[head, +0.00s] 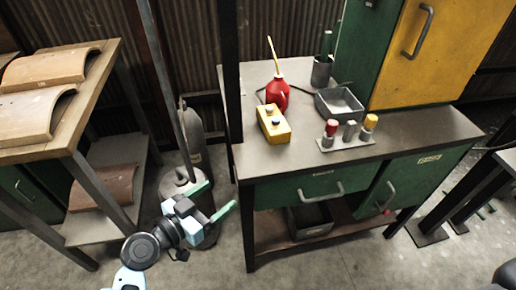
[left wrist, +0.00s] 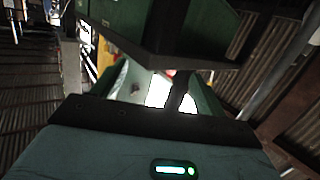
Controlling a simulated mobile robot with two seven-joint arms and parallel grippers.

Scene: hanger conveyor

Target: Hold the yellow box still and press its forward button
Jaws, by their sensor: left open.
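The yellow box (head: 275,127) lies on the grey top of the workbench (head: 300,158), near its left end. It has small dark buttons on top; which one is forward I cannot tell. A dark cable runs behind it. My left gripper (head: 211,201) has green fingers set apart, with nothing between them. It is in front of the bench's left end, lower in the picture than the box and apart from it. The left wrist view shows my gripper body close up, and the box cannot be made out there. My right gripper is not in view.
A red oil can (head: 277,94) stands just behind the box. A grey tray (head: 339,103) and a rack of stamps (head: 346,142) are to its right. A dark post (head: 231,75) rises at the bench's left end. A gas cylinder (head: 190,135) stands left of it.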

